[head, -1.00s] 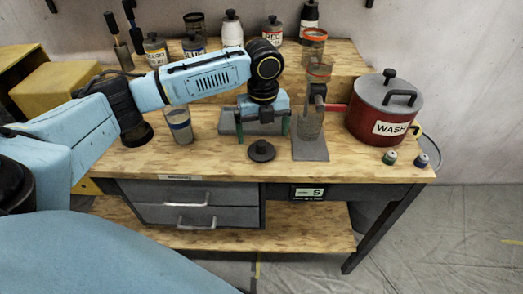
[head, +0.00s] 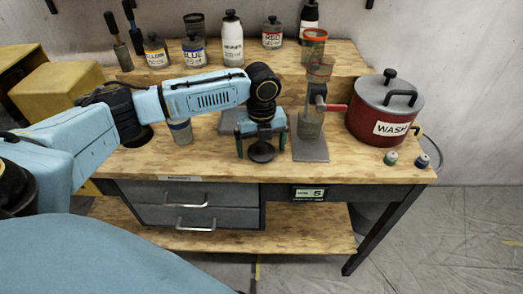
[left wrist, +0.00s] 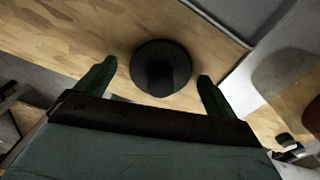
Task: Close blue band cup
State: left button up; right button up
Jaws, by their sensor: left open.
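The blue band cup (head: 181,131), a clear cup with a blue band near its top, stands on the bench left of my left gripper, partly behind my arm. A round black lid with a knob (head: 262,152) lies on the bench near its front edge. My left gripper (head: 261,146) is open just over the lid. In the left wrist view the lid (left wrist: 160,68) sits between the two green fingers of the gripper (left wrist: 155,74), with gaps on both sides. My right gripper is not in view.
A dispenser with a red handle on a grey plate (head: 311,150) stands right of the gripper. Further right are a red WASH pot (head: 378,126) and two small bottles. Several labelled bottles, including BLUE (head: 194,51), line the back shelf. Drawers are below.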

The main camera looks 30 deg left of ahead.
aim_at(262, 143)
pick_arm(q)
jog(key=c, duration=1)
jog(key=shift+r, duration=0.1)
notch_tip(262, 143, up, 10)
jog(key=shift+f+p, duration=0.1)
jog(key=shift+p, duration=0.45)
